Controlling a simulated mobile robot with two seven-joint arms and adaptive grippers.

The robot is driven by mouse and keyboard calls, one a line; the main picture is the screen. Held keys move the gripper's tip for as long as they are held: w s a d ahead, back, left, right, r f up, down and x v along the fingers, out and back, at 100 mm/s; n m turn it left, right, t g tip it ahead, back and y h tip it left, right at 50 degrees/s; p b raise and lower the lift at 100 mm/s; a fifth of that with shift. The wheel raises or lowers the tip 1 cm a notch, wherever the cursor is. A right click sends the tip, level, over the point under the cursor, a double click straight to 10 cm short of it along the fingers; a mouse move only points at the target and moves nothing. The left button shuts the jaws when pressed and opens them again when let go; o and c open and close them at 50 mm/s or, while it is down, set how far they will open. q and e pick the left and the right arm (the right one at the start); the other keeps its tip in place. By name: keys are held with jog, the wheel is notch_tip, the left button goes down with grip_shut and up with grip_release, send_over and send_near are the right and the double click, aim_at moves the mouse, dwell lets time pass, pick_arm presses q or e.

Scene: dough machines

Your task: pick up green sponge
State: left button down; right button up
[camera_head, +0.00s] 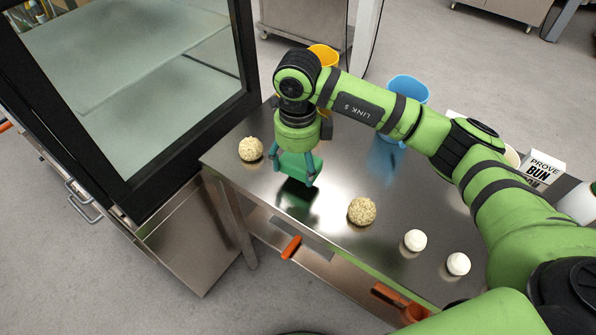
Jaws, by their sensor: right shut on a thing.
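The green sponge (299,166) is a teal-green block in the head view, near the left part of the steel table. My right gripper (293,175) points down with its fingers on either side of the sponge and is shut on it. A dark shadow and green reflection show on the table below the sponge; it looks held a little above the surface. My left gripper is not in view.
The steel table (335,200) carries two crumbly balls (251,149) (362,211), two white balls (415,240) (458,264), a blue container (408,88), a yellow container (323,55) and a "PROVE BUN" box (541,168). A glass-doored cabinet (150,75) stands at left.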

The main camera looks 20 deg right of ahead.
jog(key=s+a+r, duration=0.4)
jog(key=s+r, duration=0.3)
jog(key=s, duration=0.3)
jog(key=shift+s+a+r+b, duration=0.2)
jog(key=shift+s+a+b, duration=0.1)
jog(key=shift+s+b, duration=0.15)
jog(key=o, duration=0.4)
jog(key=shift+w, duration=0.1)
jog(key=shift+c, duration=0.2)
jog(key=c, duration=0.4)
